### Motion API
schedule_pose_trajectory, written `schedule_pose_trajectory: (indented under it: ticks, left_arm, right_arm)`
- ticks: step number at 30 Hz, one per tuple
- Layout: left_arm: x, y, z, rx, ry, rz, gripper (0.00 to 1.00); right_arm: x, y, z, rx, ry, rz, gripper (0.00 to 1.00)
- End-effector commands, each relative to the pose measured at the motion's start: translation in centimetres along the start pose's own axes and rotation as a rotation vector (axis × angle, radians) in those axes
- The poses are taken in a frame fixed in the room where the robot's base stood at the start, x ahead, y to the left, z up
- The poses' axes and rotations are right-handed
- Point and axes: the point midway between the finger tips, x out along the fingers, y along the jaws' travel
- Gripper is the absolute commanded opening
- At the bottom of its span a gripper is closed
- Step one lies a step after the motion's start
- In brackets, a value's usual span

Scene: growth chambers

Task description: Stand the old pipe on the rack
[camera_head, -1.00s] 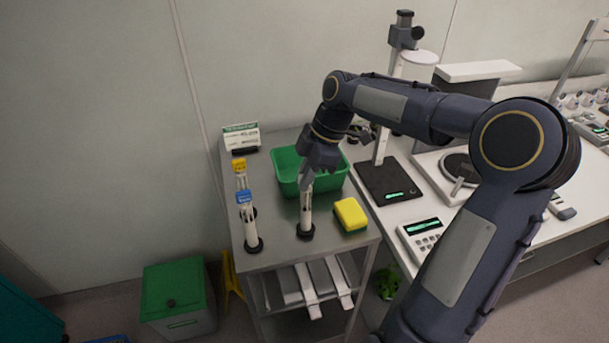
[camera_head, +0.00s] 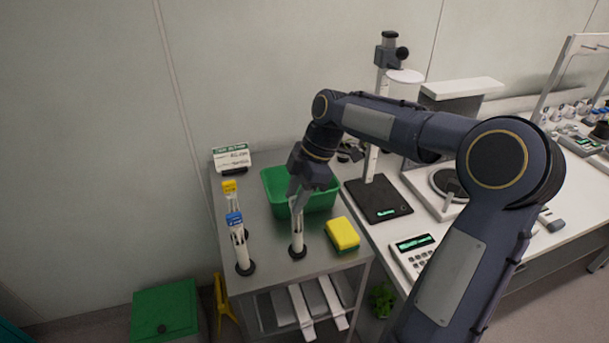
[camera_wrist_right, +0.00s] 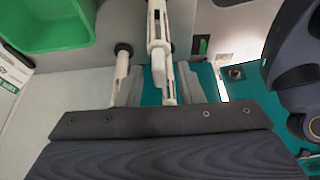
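A pale upright tube (camera_head: 297,240) stands on a round black foot on the metal cart top; its upper part is between my right gripper's fingers. My right gripper (camera_head: 298,197) points down over it. In the right wrist view the fingers (camera_wrist_right: 162,85) stand either side of a white tube (camera_wrist_right: 157,22), with small gaps showing. A blue-capped tube (camera_head: 239,236) stands on another black foot to the left, with a yellow-capped tube (camera_head: 230,188) behind it. No label tells me which is the old pipe, and I cannot make out a separate rack. My left gripper is not in view.
A green tub (camera_head: 275,190) is close behind the gripper. A yellow sponge (camera_head: 342,233) lies right of the tube. A small sign (camera_head: 232,157) stands at the back left. A white bench with a black-based stand (camera_head: 378,203) adjoins the cart's right side.

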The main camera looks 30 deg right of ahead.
Motion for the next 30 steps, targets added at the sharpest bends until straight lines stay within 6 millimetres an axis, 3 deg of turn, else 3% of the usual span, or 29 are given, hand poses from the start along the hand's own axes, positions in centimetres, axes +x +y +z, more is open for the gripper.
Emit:
schedule_pose_trajectory:
  ticks: [9, 15, 25, 28, 30]
  left_arm:
    - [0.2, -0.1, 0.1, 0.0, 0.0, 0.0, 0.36]
    - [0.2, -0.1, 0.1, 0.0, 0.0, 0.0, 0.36]
    - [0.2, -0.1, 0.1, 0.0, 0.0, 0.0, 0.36]
    - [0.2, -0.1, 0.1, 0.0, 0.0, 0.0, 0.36]
    - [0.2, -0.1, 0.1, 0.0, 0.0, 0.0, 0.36]
  right_arm:
    - [-6.7, 0.1, 0.0, 0.0, 0.001, 0.006, 0.34]
    - [-9.9, 0.1, 0.0, -0.001, 0.001, 0.004, 0.34]
    - [-11.2, -0.4, -0.3, 0.017, -0.007, 0.006, 0.34]
    - [-10.7, -2.4, -1.4, 0.109, -0.036, 0.035, 0.34]
    - [-9.9, -4.8, -2.4, 0.236, -0.058, 0.078, 0.34]
